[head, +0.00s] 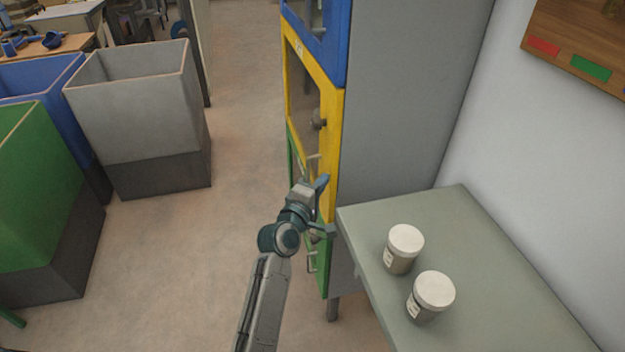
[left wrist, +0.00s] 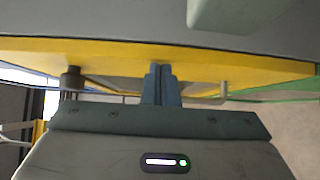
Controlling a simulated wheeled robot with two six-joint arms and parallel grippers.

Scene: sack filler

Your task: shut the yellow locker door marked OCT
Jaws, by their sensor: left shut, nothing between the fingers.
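The yellow locker door (head: 338,130) has a yellow frame around a dark window, a round knob and a small bar handle. It looks flush or nearly flush with the locker; I cannot tell if a small gap is left. Its marking near the top is too small to read. My left gripper (head: 323,184) is shut and empty, with its fingertips at the lower part of the door front. In the left wrist view its shut fingers (left wrist: 161,75) reach the yellow door (left wrist: 115,55), between the dark knob and the bar handle; contact is likely but unclear. My right gripper is not in view.
A blue door (head: 335,45) is above and a green door (head: 323,275) below. A grey-green table (head: 480,270) with two white-lidded jars (head: 405,245) (head: 432,295) stands to the right. Grey (head: 135,110), blue and green bins stand left. The floor between is clear.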

